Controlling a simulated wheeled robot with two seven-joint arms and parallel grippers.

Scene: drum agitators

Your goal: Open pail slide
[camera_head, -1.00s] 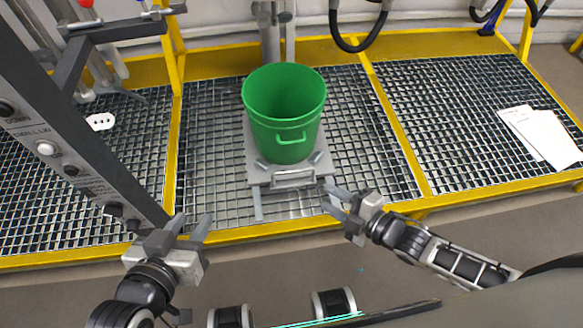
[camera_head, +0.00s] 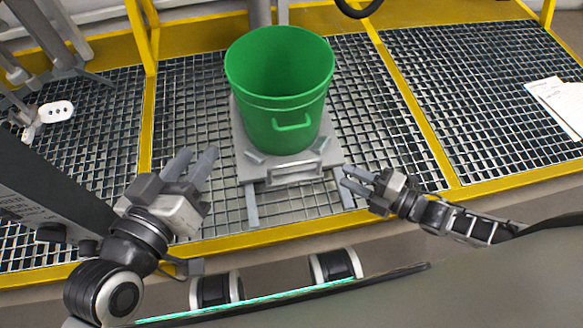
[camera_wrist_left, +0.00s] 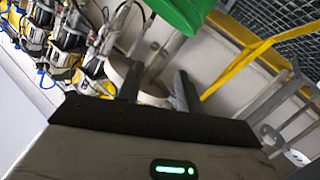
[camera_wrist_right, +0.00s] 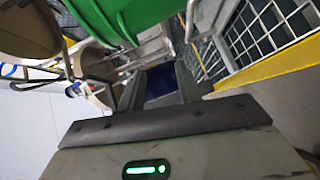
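A green pail (camera_head: 283,95) with a small front handle stands upright on a grey metal slide (camera_head: 256,167). The slide has a front pull handle (camera_head: 294,172) facing me and rests above the floor grating. My left gripper (camera_head: 191,166) is open and empty, left of the slide. My right gripper (camera_head: 352,180) is open and empty, just right of the slide's front edge; I cannot tell whether it touches. The pail also shows at the top of the left wrist view (camera_wrist_left: 185,12) and of the right wrist view (camera_wrist_right: 135,15).
A yellow rail (camera_head: 262,237) runs along the near edge of the grating. A grey control panel post (camera_head: 45,195) stands at the left, close to my left arm. White papers (camera_head: 562,103) lie on the grating at the right. A white socket block (camera_head: 56,111) is at the left.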

